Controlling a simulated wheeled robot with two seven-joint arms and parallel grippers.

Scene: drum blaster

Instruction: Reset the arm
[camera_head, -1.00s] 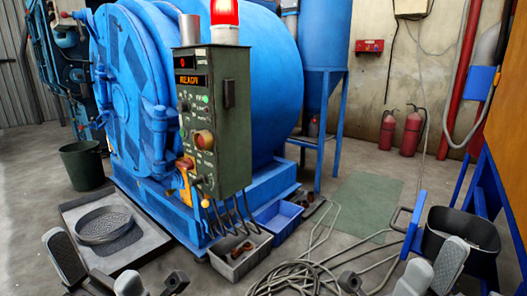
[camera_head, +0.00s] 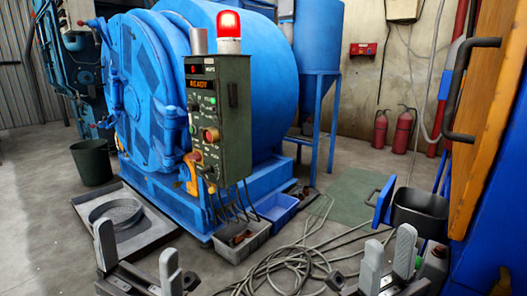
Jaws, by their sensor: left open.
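My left gripper (camera_head: 138,262) is at the bottom left of the head view, its two grey fingers apart and nothing between them. My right gripper (camera_head: 388,262) is at the bottom right, its two fingers also apart and empty. The blue drum blaster (camera_head: 250,90) stands at the back, its round door (camera_head: 140,90) closed as far as I can see. Its green control box (camera_head: 236,135) shows READY in orange letters. The red beacon (camera_head: 229,24) on top looks lit. Neither gripper appears to touch anything.
A grey tray with a round sieve (camera_head: 118,212) lies beyond my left gripper. Loose cables (camera_head: 275,265) lie on the floor between the grippers. A black bin (camera_head: 420,210) and an orange panel with a dark handle (camera_head: 460,90) are at the right. A dark bucket (camera_head: 92,162) stands left.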

